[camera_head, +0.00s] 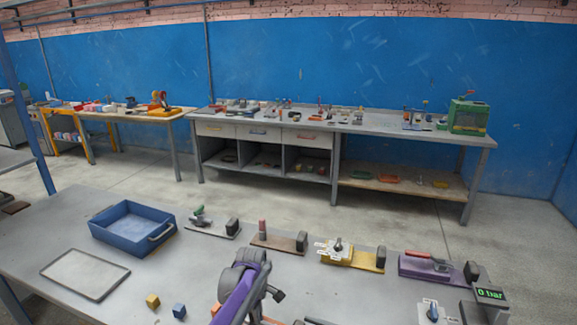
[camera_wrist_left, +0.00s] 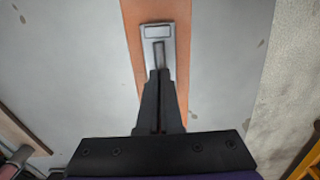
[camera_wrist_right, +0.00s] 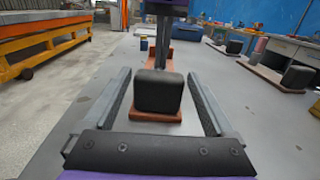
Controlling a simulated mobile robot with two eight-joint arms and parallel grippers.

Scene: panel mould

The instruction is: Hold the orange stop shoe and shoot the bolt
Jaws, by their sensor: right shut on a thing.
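The orange bolt board runs away from me in the left wrist view (camera_wrist_left: 133,40), with a pale metal slotted plate (camera_wrist_left: 157,31) on it. My left gripper (camera_wrist_left: 160,72) points down at this plate, its narrow dark fingers together at the slot. The bolt itself is hidden or too small to tell. In the right wrist view the stop shoe (camera_wrist_right: 158,92) is a black block on an orange-brown base. My right gripper (camera_wrist_right: 158,75) has one finger on each side of this block and is shut on it. My left gripper stands upright just beyond it (camera_wrist_right: 163,45).
On the grey bench, a blue tray (camera_head: 106,235), a flat grey plate (camera_head: 63,269) and two small cubes lie left of my arm. Several other mounted boards, including a yellow one (camera_head: 368,260) and a purple one (camera_head: 425,268), stand behind and right.

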